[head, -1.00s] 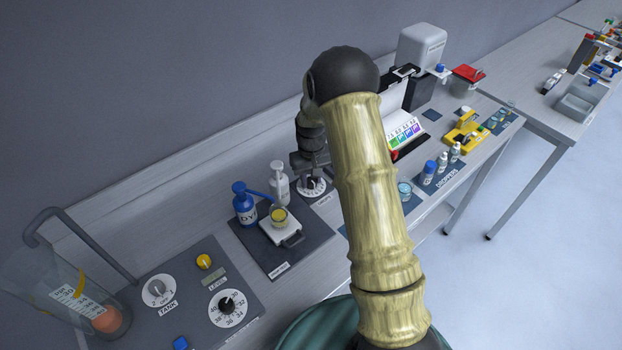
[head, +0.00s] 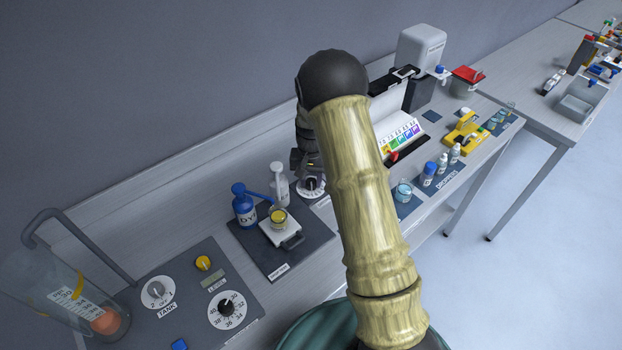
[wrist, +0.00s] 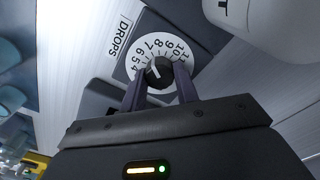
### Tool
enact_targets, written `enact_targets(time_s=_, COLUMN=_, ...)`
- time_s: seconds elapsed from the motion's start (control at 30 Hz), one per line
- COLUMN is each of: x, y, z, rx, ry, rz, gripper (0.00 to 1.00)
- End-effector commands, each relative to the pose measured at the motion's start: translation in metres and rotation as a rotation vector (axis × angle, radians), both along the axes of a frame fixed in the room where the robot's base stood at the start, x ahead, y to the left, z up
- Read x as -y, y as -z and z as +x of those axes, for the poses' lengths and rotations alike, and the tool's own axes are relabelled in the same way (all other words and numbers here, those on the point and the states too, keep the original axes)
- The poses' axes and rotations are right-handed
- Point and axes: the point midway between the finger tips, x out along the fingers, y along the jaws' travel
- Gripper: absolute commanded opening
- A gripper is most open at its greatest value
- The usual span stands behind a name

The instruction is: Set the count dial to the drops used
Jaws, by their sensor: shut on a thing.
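The count dial (wrist: 160,48) has a white round face with black numbers and a DROPS label (wrist: 122,36) beside it in the wrist view. Its black knob (wrist: 158,71) has a white pointer line that points roughly at 6 or 7; the exact mark is hard to read. My gripper (wrist: 160,77) is shut on the knob, one finger on each side. In the head view the dial (head: 309,193) shows partly below my gripper, and my arm hides the area to its right.
A white pump bottle (head: 279,188), a blue dye bottle (head: 243,208) and a scale with a yellow-filled cup (head: 278,217) stand left of the dial. A colour chart (head: 402,134) lies behind my arm. Droppers (head: 443,163) stand to the right.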

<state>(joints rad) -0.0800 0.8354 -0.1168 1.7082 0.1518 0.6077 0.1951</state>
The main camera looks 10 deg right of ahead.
Motion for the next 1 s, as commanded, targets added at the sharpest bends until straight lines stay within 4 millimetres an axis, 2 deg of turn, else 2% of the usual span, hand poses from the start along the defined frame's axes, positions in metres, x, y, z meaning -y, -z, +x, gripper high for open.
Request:
enact_targets(time_s=0.17, x=0.0, y=-0.002, z=0.003, rx=0.009, ry=-0.002, rz=0.0, gripper=0.07)
enact_targets(time_s=0.2, x=0.0, y=-0.002, z=0.003, rx=0.009, ry=-0.002, rz=0.0, gripper=0.38)
enact_targets(time_s=0.27, x=0.0, y=-0.002, z=0.002, rx=0.008, ry=-0.002, rz=0.001, gripper=0.5)
enact_targets(time_s=0.3, x=0.0, y=-0.002, z=0.002, rx=0.006, ry=-0.002, rz=0.0, gripper=0.52)
enact_targets(time_s=0.67, x=0.0, y=-0.005, z=0.001, rx=0.004, ry=-0.002, rz=0.0, gripper=0.52)
enact_targets(time_s=0.87, x=0.0, y=-0.029, z=0.002, rx=0.007, ry=-0.003, rz=0.001, gripper=0.52)
enact_targets(time_s=1.0, x=0.0, y=-0.056, z=0.002, rx=0.008, ry=-0.004, rz=0.001, gripper=0.52)
